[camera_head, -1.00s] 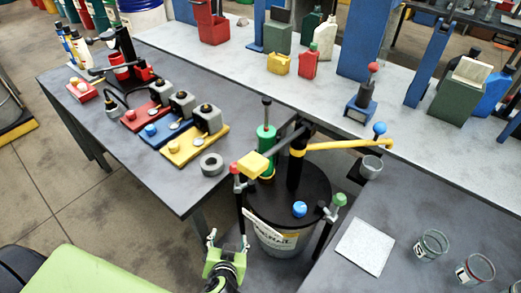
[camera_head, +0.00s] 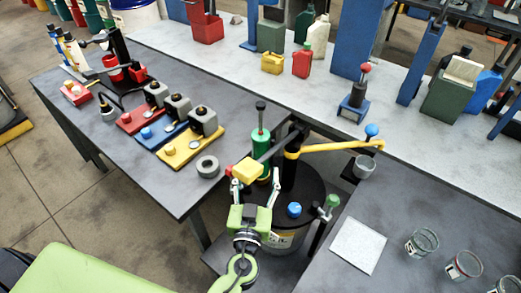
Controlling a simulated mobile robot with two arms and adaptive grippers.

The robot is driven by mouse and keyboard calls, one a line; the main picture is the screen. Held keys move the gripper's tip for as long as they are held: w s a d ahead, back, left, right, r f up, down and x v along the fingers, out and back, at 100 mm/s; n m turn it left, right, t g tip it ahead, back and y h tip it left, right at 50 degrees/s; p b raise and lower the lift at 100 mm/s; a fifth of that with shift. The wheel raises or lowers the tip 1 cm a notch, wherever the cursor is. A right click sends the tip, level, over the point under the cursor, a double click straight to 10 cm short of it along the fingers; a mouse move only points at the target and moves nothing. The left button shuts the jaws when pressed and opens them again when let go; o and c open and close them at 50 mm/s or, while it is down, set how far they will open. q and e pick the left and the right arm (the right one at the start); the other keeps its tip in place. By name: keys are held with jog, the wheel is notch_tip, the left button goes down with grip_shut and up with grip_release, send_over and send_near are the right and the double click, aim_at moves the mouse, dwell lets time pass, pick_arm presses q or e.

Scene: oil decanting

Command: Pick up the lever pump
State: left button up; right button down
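A pump with a black column (camera_head: 290,165) stands on the black-lidded drum (camera_head: 310,186). It has a yellow spout arm (camera_head: 335,147) and a dark bar ending in a yellow block (camera_head: 247,171); this looks like the lever pump, though I cannot be sure. A green plunger pump (camera_head: 262,142) with a black knob stands just behind the block. My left gripper (camera_head: 256,184) comes up from below, its fingers spread just below and around the yellow block. I see nothing held, and contact is unclear. It hides part of the drum. My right gripper is not in view.
The left table (camera_head: 95,135) carries red, blue and yellow valve blocks and a grey ring (camera_head: 208,167). Glass jars (camera_head: 421,242) and a white pad (camera_head: 357,245) lie on the right table. A red-knobbed device (camera_head: 357,95) stands on the back bench.

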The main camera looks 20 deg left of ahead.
aim_at(260, 155)
pick_arm(q)
jog(key=w+p, duration=0.1)
jog(key=w, duration=0.1)
jog(key=w+a+p, duration=0.1)
jog(key=w, duration=0.2)
jog(key=w+p, duration=0.1)
jog(key=w, duration=0.1)
jog(key=shift+w+a+p, duration=0.2)
jog(key=shift+a+p, duration=0.1)
jog(key=shift+p, duration=0.1)
jog(key=shift+w+a+f, duration=0.1)
jog(key=shift+w, duration=0.35)
grip_shut()
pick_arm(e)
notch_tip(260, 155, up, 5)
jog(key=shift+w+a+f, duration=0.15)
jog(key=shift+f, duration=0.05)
